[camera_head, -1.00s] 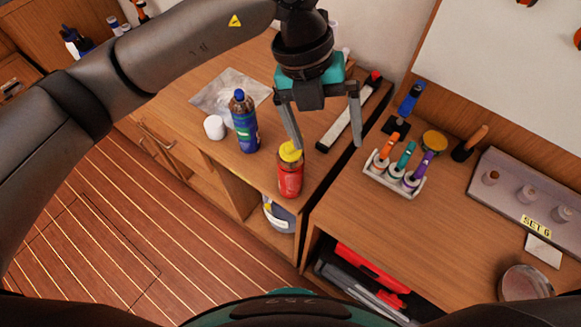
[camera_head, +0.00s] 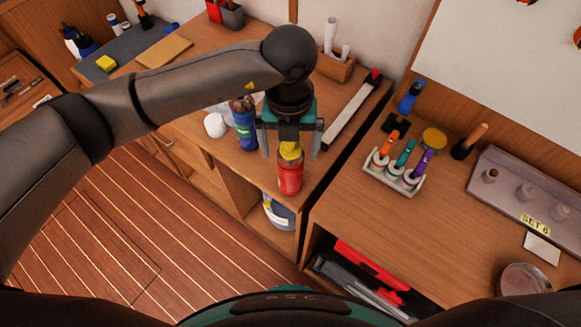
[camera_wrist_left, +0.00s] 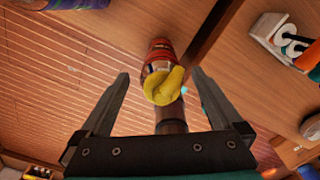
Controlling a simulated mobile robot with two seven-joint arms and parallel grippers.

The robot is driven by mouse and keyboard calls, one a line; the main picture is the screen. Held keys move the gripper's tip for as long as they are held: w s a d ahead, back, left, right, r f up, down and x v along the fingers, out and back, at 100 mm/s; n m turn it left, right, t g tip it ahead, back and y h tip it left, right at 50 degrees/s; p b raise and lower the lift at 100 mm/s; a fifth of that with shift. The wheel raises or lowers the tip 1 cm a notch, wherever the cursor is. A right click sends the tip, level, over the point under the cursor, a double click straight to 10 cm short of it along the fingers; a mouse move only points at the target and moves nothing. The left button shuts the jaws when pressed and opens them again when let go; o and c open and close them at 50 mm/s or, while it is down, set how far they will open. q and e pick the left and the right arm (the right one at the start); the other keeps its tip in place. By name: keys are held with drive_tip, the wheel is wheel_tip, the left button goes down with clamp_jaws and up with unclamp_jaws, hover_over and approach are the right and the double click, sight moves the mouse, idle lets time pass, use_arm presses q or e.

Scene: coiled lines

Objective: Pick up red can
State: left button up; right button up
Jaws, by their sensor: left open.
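The red can (camera_head: 289,177) with a yellow cap stands upright near the front edge of the wooden counter in the head view. My left gripper (camera_head: 290,154) is open just above and behind it, its fingers to either side of the yellow cap. In the left wrist view the can (camera_wrist_left: 160,54) and its yellow cap lie ahead, between the two spread fingers of my left gripper (camera_wrist_left: 160,76). Whether the fingers touch the can cannot be told. My right gripper is not in view.
A rack with colored-handled tools (camera_head: 394,172) stands to the right on the neighboring counter (camera_head: 400,230). A dark gap separates the counters.

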sight(290, 172)
use_arm(q)
drive_tip(key=f, duration=0.4)
drive_tip(key=shift+s+d+f, duration=0.1)
drive_tip(key=shift+s+f, duration=0.1)
drive_tip(key=shift+f, duration=0.2)
clamp_jaws()
idle(0.5)
